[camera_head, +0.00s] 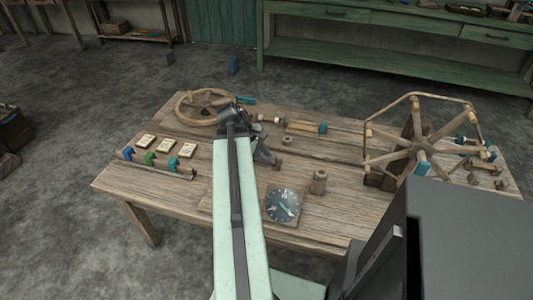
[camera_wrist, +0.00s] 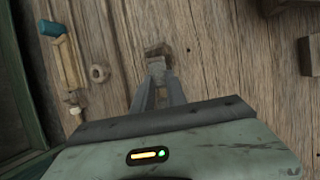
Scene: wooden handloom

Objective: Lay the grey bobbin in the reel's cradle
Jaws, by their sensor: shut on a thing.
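My gripper (camera_wrist: 157,72) is shut on a small grey piece, which I take to be the grey bobbin (camera_wrist: 157,65). A brown, square-ended part (camera_wrist: 157,48) shows just past the fingertips; I cannot tell whether it belongs to the held piece. In the head view my gripper (camera_head: 267,159) is low over the middle of the wooden table, and the held piece is too small and dark to make out. The spoked wooden reel (camera_head: 417,143) stands at the table's right, well apart from my gripper. I cannot make out its cradle for certain.
A wooden spool (camera_head: 319,182) and a round dial (camera_head: 284,204) are near the front. A teal-ended rod (camera_head: 305,128) and a small ring (camera_head: 287,140) lie behind my gripper. A wooden wheel (camera_head: 206,106), pale cards (camera_head: 165,144) and coloured pieces (camera_head: 150,158) are at left.

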